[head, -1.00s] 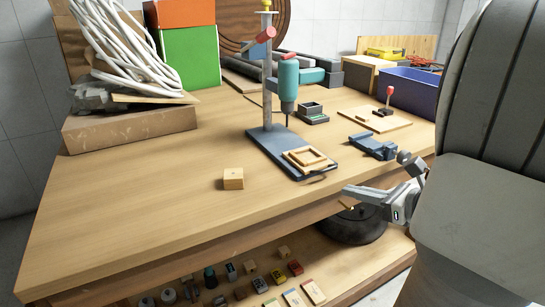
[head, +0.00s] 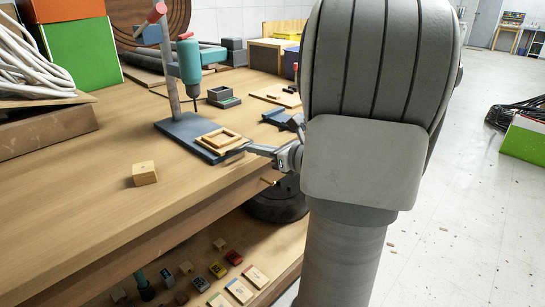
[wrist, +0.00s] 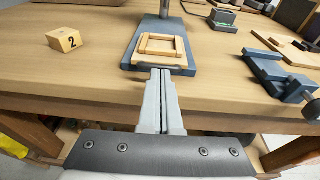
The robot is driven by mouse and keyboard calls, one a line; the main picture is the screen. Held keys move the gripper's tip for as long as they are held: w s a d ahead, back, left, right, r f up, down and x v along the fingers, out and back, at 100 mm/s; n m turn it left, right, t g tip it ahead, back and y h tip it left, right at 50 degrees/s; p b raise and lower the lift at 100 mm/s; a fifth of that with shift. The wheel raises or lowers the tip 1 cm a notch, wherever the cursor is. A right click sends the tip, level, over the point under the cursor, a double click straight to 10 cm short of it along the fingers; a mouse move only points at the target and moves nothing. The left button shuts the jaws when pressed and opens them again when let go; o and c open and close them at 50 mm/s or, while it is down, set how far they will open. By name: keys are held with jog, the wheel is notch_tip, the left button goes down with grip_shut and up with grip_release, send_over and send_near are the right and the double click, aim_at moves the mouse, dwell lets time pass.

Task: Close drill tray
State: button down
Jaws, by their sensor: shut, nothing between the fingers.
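The drill stand has a blue-grey base (head: 196,132) on the bench, with a teal drill (head: 190,62) on its column. A light wooden square tray (head: 220,139) with a raised frame lies on the front of the base; it also shows in the wrist view (wrist: 160,48). A dark handle bar (wrist: 158,67) runs along its near edge. My gripper (head: 247,147) is shut and empty, low at the bench's front edge. In the wrist view the fingertips (wrist: 161,72) appear right at the handle bar; whether they touch it I cannot tell.
A wooden block marked 2 (wrist: 65,40) lies left of the stand. A blue vise (wrist: 275,75) is to the right. The shelf below holds several small blocks and a dark round tyre (head: 277,203). Open floor (head: 455,230) lies to the right.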

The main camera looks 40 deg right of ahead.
jog(key=shift+w+f, duration=0.1)
jog(key=shift+w, duration=0.55)
send_near(225, 133)
jog(key=w+a, duration=0.1)
jog(key=w, duration=0.1)
jog(key=w+a, duration=0.1)
jog(key=w, duration=0.1)
jog(key=w+a, duration=0.1)
jog(key=w, duration=0.1)
jog(key=shift+a+f+b, duration=0.15)
jog(key=shift+b, duration=0.2)
jog(key=shift+s, duration=0.1)
